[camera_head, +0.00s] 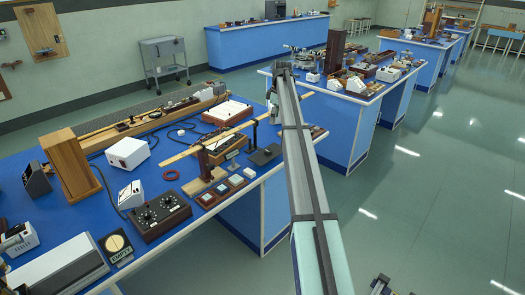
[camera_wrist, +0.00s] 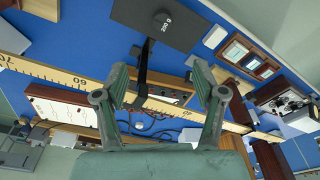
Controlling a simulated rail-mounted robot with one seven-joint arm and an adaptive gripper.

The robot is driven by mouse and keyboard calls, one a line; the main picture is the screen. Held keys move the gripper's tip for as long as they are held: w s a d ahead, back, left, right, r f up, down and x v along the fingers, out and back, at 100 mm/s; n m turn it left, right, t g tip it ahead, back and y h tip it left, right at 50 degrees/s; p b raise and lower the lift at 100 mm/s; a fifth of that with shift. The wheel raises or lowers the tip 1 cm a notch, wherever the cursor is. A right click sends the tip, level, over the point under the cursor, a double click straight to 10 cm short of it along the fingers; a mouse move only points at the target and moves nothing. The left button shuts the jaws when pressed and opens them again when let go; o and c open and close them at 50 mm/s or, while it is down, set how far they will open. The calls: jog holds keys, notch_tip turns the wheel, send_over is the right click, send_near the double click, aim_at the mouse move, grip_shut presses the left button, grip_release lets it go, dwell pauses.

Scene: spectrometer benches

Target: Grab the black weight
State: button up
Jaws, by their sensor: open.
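The black weight (camera_wrist: 150,12) shows at the top of the wrist view as a dark block with a small round knob and the marking "200 g". A dark block with a knob (camera_head: 265,155), which looks like the same weight, sits near the right edge of the blue bench in the head view. My gripper (camera_wrist: 160,66) is open and empty in the wrist view. Its two fingers point toward the weight and are apart from it. A thin black upright (camera_wrist: 144,65) shows between the fingers.
A wooden ruler beam (camera_head: 205,145) spans above the bench on a wooden stand, close to the weight. It crosses behind my fingers in the wrist view (camera_wrist: 60,76). Small framed tiles (camera_head: 236,181) lie front-left of the weight. A dial box (camera_head: 160,213) stands farther left.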

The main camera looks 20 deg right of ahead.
jog(key=p, duration=0.4)
send_over(268, 150)
jog(key=shift+n, duration=0.3)
jog(key=f, duration=0.8)
jog(key=d+f, duration=0.1)
jog(key=f, duration=0.3)
jog(key=shift+s, duration=0.4)
jog(key=shift+w+a+f+p, duration=0.15)
jog(key=shift+f+p, duration=0.25)
jog(key=shift+f, duration=0.45)
jog(key=shift+a+f+p, duration=0.1)
jog(key=shift+f+p, duration=0.25)
jog(key=shift+f, duration=0.55)
jog(key=shift+w+a+f+p, duration=0.15)
jog(key=shift+f+p, duration=0.25)
jog(key=shift+f, duration=0.45)
